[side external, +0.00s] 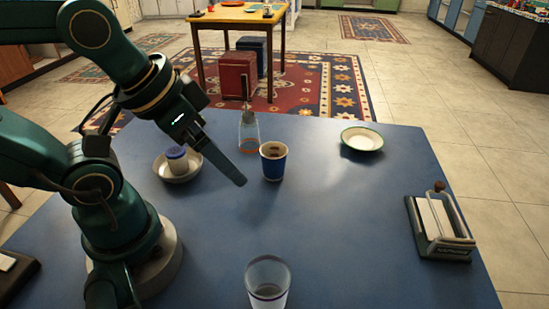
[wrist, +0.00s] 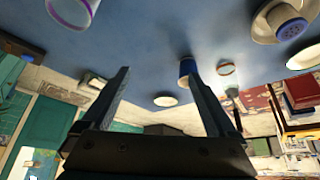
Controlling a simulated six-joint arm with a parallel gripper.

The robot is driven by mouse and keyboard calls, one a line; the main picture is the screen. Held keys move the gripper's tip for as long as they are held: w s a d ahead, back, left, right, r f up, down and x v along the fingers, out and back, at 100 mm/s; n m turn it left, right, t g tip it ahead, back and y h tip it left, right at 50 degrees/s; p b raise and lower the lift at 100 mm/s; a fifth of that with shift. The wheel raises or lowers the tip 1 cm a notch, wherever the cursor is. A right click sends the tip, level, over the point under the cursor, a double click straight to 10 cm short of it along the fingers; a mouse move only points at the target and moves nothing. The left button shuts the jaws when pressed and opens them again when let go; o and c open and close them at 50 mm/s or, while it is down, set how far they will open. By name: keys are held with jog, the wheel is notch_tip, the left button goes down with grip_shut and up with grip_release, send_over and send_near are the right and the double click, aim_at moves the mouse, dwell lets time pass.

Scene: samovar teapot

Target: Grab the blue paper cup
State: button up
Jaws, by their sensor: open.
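The blue paper cup (side external: 273,168) stands upright on the blue table, with a white rim and dark brown contents. My gripper (side external: 240,183) is just left of the cup in the side view, above the table, with its fingers pointing down and right. In the wrist view my gripper (wrist: 158,72) has its two fingers wide apart with nothing between them. The blue cup (wrist: 187,66) shows there just beyond the tip of the right finger, which partly covers it. The gap between finger and cup is hard to judge.
A clear glass bottle (side external: 249,133) stands close behind the cup. A white bowl (side external: 180,176) holding a blue-and-white container (side external: 177,158) is to the left. A plate (side external: 362,139), a napkin holder (side external: 440,235) and a clear glass (side external: 268,284) stand farther off. The table's middle is clear.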

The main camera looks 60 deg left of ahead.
notch_tip(320, 180, up, 6)
jog(key=m+g+y, duration=0.6)
jog(key=m+y, duration=0.4)
jog(key=m, duration=0.4)
send_over(267, 152)
jog(key=s+d, duration=0.3)
jog(key=w+d+f+m+y, duration=0.1)
jog(key=w+m+y, duration=0.2)
jog(key=y, duration=0.1)
jog(key=shift+g, duration=0.3)
notch_tip(267, 152, down, 16)
jog(key=shift+w+d+r, duration=0.1)
jog(key=shift+f, duration=0.3)
jog(key=shift+h, duration=0.3)
jog(key=shift+x, duration=2.5)
